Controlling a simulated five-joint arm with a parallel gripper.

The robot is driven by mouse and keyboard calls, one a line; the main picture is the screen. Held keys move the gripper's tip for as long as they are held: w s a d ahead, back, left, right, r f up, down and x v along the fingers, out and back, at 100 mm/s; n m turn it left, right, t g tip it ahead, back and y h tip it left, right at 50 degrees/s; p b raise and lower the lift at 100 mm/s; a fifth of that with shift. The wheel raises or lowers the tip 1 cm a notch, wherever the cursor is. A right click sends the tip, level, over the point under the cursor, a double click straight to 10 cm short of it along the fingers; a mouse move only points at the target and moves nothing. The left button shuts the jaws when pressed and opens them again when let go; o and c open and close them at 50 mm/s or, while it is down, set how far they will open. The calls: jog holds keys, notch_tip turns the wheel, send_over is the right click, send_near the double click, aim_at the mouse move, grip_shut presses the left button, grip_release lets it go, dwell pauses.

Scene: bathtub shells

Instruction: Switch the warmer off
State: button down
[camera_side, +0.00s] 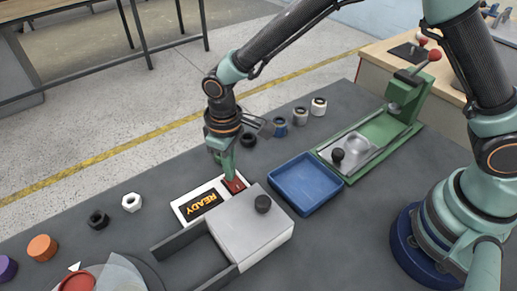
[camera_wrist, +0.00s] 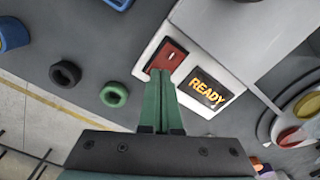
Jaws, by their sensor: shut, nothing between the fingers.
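A blue tray (camera_side: 306,186) and a green press (camera_side: 400,108) with a red-knobbed lever stand to the right. Several small rings (camera_side: 300,116) lie behind the tray. A white nut (camera_side: 131,202), a black nut (camera_side: 98,219) and an orange piece (camera_side: 42,248) lie at left.

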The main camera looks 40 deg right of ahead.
jog(key=shift+f, duration=0.2)
jog(key=shift+r, duration=3.55)
jog(key=s+d+r+m+t, duration=0.1)
jog(key=d+r+m+t, duration=0.15)
jog(key=d+r, duration=0.95)
jog(key=s+d+r+m+t, duration=0.2)
jog(key=s+d, duration=0.6)
jog(key=d, duration=0.4)
jog(key=shift+r+m+t, duration=0.15)
jog(key=shift+m+t, duration=0.4)
jog(key=shift+m, duration=0.2)
